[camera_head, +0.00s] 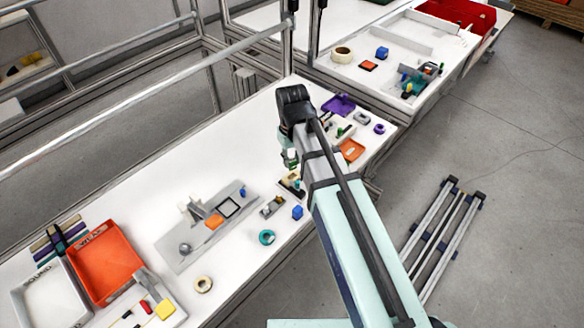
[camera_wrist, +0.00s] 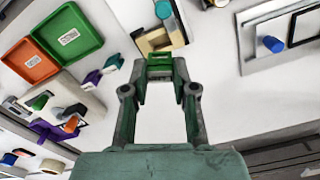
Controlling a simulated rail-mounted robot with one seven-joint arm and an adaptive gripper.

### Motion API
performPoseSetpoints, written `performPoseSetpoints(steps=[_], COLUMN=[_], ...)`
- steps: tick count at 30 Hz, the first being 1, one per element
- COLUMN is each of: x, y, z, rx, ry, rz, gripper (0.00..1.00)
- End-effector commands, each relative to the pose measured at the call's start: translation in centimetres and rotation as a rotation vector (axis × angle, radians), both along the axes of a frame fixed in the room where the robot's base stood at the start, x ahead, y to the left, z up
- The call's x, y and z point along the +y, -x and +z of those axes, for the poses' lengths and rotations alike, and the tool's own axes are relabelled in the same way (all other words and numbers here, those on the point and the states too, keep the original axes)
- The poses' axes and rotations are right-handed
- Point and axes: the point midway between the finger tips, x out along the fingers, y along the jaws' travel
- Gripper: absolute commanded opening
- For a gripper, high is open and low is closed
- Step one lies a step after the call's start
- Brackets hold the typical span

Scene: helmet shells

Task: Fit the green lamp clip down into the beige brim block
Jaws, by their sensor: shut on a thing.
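My gripper (camera_wrist: 160,70) is shut on the green lamp clip (camera_wrist: 159,58), which sits between the fingertips in the wrist view. The beige brim block (camera_wrist: 148,43) is just beyond the clip in that view, on a dark base, with a teal round part beside it. The clip and fingertips overlap the block's near edge in the picture; I cannot tell whether they touch. In the head view the beige block (camera_head: 291,183) is on the white table just below my gripper (camera_head: 289,160), which is partly hidden by my arm.
A grey fixture plate (camera_head: 205,228) with an orange piece lies left of the block. A blue piece (camera_head: 298,212) and a teal ring (camera_head: 267,237) lie near the front edge. Purple and orange trays (camera_head: 351,150) are to the right.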

Motion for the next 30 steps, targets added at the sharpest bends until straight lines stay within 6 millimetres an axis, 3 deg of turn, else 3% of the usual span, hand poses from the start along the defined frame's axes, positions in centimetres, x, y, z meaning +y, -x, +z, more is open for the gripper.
performPoseSetpoints(steps=[16, 19, 26, 27, 29, 30], x=[0.0, 0.0, 0.0, 0.0, 0.0, 0.0], y=[0.0, 0.0, 0.0, 0.0, 0.0, 0.0], z=[-4.3, -5.2, -5.7, -5.7, -5.7, -5.7], rx=[0.002, 0.002, 0.001, 0.001, 0.001, 0.001], ry=[0.001, 0.001, 0.0, 0.0, 0.0, 0.0], rz=[0.0, 0.0, 0.0, 0.0, 0.0, 0.0], gripper=[0.09, 0.02, 0.0, 0.34, 0.52, 0.52])
